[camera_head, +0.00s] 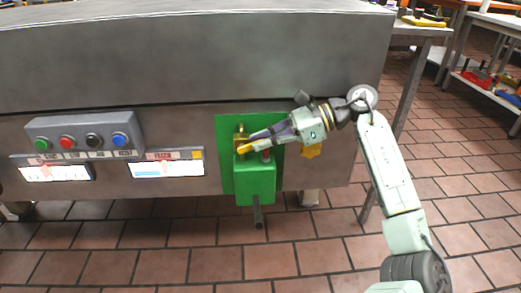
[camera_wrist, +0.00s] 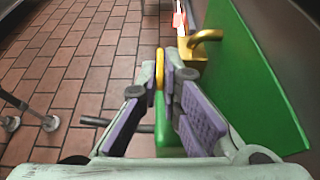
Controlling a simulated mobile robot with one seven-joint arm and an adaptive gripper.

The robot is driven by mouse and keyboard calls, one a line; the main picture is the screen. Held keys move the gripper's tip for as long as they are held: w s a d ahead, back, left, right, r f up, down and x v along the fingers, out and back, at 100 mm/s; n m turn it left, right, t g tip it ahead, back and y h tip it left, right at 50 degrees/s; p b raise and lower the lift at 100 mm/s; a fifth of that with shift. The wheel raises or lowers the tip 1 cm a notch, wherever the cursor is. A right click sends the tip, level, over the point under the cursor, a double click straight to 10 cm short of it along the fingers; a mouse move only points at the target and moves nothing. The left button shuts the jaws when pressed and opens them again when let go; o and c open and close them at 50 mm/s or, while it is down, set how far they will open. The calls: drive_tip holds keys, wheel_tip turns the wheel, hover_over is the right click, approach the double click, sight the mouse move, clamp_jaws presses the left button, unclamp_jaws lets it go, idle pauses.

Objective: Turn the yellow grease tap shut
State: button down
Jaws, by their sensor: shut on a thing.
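The yellow grease tap handle (camera_wrist: 159,68) shows upright between my fingertips in the wrist view. In the head view the yellow handle (camera_head: 243,149) is a small piece at the tip of my gripper (camera_head: 246,143), partly covered by the fingers. My gripper (camera_wrist: 165,76) reaches in from the right and is shut on the handle. The handle sits above a green box (camera_head: 255,182) on a green backing plate (camera_head: 226,130). The tap's body is mostly hidden by the fingers.
A brass hook-shaped part (camera_wrist: 205,38) stands on the green plate just beyond the fingertips. A dark rod (camera_head: 258,215) hangs below the green box. A button panel (camera_head: 84,136) is at the left.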

drive_tip(key=shift+d+f+y+b, duration=0.1)
drive_tip(key=shift+f+y+b, duration=0.75)
drive_tip(key=shift+b, duration=0.4)
drive_tip(key=shift+y+b, duration=0.55)
drive_tip(key=shift+r, duration=0.1)
drive_tip(key=c, duration=1.8)
unclamp_jaws()
drive_tip(key=shift+d, duration=0.1)
drive_tip(key=d, duration=0.4)
drive_tip(key=d+r, duration=0.1)
drive_tip(key=d, duration=0.6)
drive_tip(key=shift+d+r, duration=0.2)
drive_tip(key=shift+d, duration=0.2)
drive_tip(key=shift+o, duration=0.2)
